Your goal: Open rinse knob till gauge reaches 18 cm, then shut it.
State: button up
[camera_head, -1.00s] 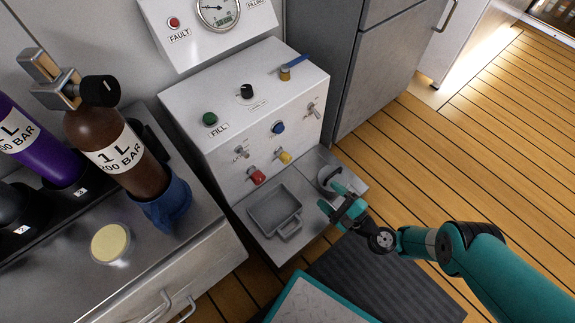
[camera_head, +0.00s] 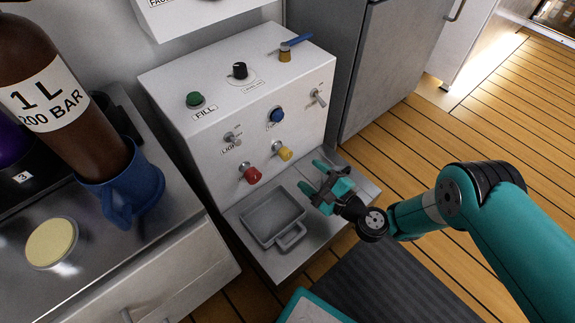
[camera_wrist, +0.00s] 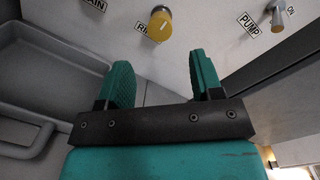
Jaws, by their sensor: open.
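The yellow knob (camera_head: 284,153) sticks out low on the white panel's front, right of a red knob (camera_head: 251,175). In the wrist view the yellow knob (camera_wrist: 160,22) is near the top centre, beside a partly hidden label starting "RI". My gripper (camera_head: 311,176) is open and empty, below and right of the yellow knob and apart from it. In the wrist view my gripper's fingers (camera_wrist: 160,68) are spread, with the knob beyond them, roughly midway. The gauge is out of view; only the bottom of the upper panel shows.
A grey basin (camera_head: 272,218) sits on the ledge left of my gripper. Above are a blue knob (camera_head: 277,115), metal toggles, a green button (camera_head: 194,99) and a black dial (camera_head: 240,70). A PUMP toggle (camera_wrist: 277,14) is to the right. A brown bottle (camera_head: 60,90) stands left.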

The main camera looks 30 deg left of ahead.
aim_at(288, 157)
jog(key=shift+f+b+x, duration=0.2)
jog(key=shift+b+x, duration=0.6)
jog(key=shift+b, duration=1.2)
jog(key=shift+f+b+x, duration=0.15)
jog(key=shift+b+x, duration=0.6)
jog(key=shift+b, duration=1.25)
jog(key=x, duration=0.2)
jog(key=b+x, duration=0.1)
jog(key=x, duration=0.1)
jog(key=b+x, duration=0.1)
jog(key=x, duration=0.1)
jog(key=shift+r, duration=0.4)
jog(key=c, duration=0.9)
